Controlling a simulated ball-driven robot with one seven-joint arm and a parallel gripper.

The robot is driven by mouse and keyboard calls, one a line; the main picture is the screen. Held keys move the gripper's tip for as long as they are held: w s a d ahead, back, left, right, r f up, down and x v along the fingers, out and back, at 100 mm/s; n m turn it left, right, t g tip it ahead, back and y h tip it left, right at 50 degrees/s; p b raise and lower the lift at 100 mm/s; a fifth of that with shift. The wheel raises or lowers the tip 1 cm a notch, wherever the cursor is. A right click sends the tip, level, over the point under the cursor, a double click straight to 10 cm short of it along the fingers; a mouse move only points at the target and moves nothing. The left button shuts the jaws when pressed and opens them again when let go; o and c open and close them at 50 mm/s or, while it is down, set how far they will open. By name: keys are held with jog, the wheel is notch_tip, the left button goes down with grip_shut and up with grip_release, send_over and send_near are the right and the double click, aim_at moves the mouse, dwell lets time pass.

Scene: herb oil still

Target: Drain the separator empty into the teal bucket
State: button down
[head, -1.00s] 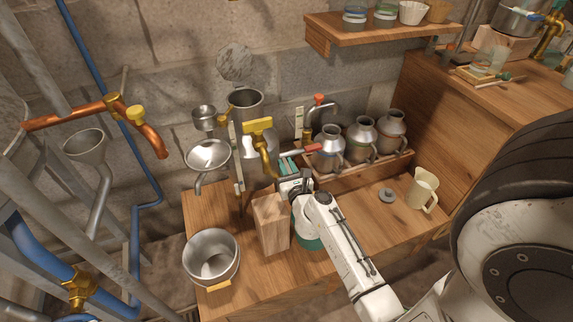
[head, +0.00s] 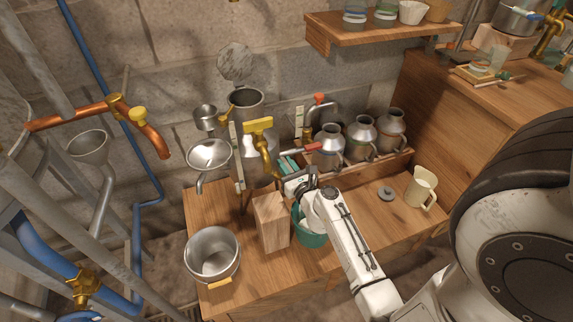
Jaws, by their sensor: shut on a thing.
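The separator (head: 246,106) is a grey metal cylinder by the wall. A brass tap (head: 262,145) with a yellow handle stands at its front, its spout pointing down. The teal bucket (head: 314,240) stands on the wooden bench, right of a wooden block and lower right of the spout. My arm hides much of the bucket, including most of its rim. My gripper (head: 294,184) is just above the bucket, close to the right of the spout's end. It is shut, apparently on the bucket's upper edge; the contact is hidden. I cannot see the liquid level in the separator or the bucket.
The wooden block (head: 271,222) stands close left of the bucket. A metal pot (head: 212,255) is at the bench's front left. Several metal jugs (head: 361,137) line a rack behind. A cream jug (head: 421,189) and a small grey weight (head: 385,193) stand right, with clear bench around them.

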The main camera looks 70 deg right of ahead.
jog(key=shift+n+t+y, duration=0.3)
jog(key=shift+a+n+t+y, duration=0.1)
jog(key=shift+n+t+y, duration=0.75)
jog(key=shift+y, duration=0.45)
jog(key=shift+n+t+y, duration=0.65)
jog(key=shift+n+y, duration=0.4)
jog(key=shift+y, duration=0.55)
jog(key=c, duration=1.1)
grip_release()
jog(key=p+v, duration=0.1)
jog(key=v, duration=0.9)
jog(key=shift+s+a+f, duration=0.1)
jog(key=shift+s, duration=0.2)
